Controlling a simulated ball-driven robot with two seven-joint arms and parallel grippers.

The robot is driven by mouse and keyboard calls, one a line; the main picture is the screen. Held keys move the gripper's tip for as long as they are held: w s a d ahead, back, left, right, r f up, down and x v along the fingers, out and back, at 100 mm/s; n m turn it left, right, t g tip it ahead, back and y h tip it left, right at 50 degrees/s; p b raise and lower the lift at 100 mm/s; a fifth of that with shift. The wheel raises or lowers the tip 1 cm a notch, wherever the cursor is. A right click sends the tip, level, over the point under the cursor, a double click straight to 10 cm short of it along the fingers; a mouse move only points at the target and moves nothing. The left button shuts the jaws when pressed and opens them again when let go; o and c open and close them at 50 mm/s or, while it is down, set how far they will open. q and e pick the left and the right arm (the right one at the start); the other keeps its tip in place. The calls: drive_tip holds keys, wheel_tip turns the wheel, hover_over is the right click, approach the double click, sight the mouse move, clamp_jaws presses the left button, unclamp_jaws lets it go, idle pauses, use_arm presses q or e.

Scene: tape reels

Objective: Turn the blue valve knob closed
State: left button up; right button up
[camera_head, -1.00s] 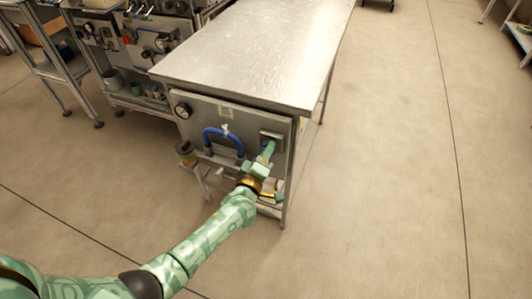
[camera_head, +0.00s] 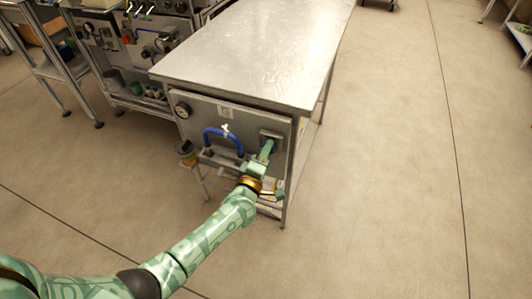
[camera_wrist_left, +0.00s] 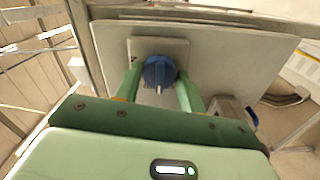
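The blue valve knob (camera_wrist_left: 159,72) sits on a grey square plate on the metal panel. In the left wrist view its pale pointer mark faces down toward my palm. My left gripper (camera_wrist_left: 160,82) has one green finger on each side of the knob, close against it, and looks shut on it. In the head view my left gripper (camera_head: 268,148) reaches the right part of the panel and hides most of the knob. My right gripper is not in view.
The panel (camera_head: 200,120) hangs under a metal table (camera_head: 255,50). It carries a round gauge (camera_head: 182,111) and a curved blue hose (camera_head: 222,133). A second bench (camera_head: 145,100) stands at the back left.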

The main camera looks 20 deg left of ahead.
use_arm(q)
drive_tip(key=shift+o, duration=1.4)
drive_tip(key=s+p, duration=0.4)
drive_tip(key=s, duration=1.2)
drive_tip(key=shift+s+a+p, duration=0.2)
drive_tip(key=shift+a+p, duration=0.15)
drive_tip(key=shift+p, duration=0.05)
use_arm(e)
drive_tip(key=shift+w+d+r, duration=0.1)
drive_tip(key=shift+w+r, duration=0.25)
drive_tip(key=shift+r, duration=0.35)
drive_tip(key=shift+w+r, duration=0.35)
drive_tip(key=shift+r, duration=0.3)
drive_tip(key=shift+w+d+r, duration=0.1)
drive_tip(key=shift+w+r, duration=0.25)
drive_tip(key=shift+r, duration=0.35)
use_arm(q)
drive_tip(key=shift+f, duration=0.1)
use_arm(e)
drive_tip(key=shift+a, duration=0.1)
